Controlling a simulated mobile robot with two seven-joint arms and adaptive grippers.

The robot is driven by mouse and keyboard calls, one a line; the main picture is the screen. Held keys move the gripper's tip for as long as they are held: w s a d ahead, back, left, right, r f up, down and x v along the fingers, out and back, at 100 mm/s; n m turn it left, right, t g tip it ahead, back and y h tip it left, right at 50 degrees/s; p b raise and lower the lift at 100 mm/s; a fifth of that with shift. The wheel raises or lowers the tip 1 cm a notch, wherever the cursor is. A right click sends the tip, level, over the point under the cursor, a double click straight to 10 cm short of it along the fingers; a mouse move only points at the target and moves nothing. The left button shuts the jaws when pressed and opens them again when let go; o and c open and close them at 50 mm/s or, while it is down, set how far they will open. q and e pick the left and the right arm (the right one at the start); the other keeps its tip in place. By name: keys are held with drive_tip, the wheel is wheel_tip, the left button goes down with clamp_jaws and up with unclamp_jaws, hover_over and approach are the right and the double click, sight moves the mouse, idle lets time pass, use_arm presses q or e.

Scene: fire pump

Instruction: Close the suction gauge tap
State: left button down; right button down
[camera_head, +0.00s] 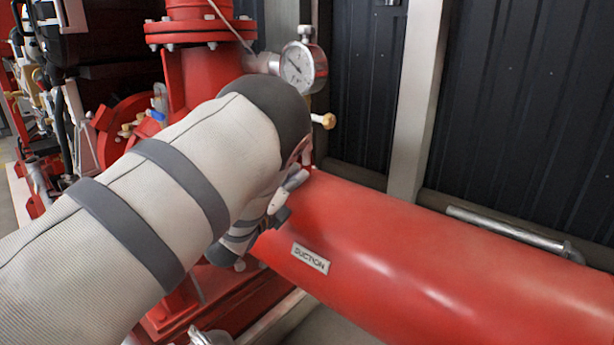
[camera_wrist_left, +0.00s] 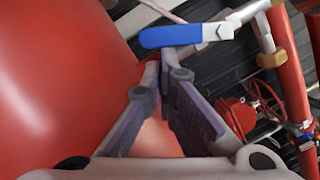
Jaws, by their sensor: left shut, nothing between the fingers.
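In the left wrist view a tap with a flat blue lever (camera_wrist_left: 185,35) lies just beyond my fingertips, its lever running across the picture to a silver nut on the right. My left gripper (camera_wrist_left: 165,75) is shut and empty, its tips close below the lever; I cannot tell whether they touch it. In the head view the left gripper (camera_head: 280,208) is partly hidden by my own arm, beside the red suction pipe (camera_head: 430,250). The blue lever near the gripper is hidden there. A round gauge (camera_head: 303,67) stands behind my arm. My right gripper is not in view.
A brass fitting (camera_head: 322,120) sticks out below the gauge. The red pump body (camera_head: 190,75) stands at the back left. A grey post (camera_head: 418,100) and dark wall panels (camera_head: 530,110) are behind the pipe. The large red pipe also fills the wrist view's left side (camera_wrist_left: 60,80).

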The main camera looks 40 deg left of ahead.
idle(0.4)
use_arm(q)
drive_tip(key=s+d+f, duration=0.1)
drive_tip(key=s, duration=1.1)
drive_tip(key=shift+d+f, duration=0.2)
drive_tip(key=shift+d, duration=0.1)
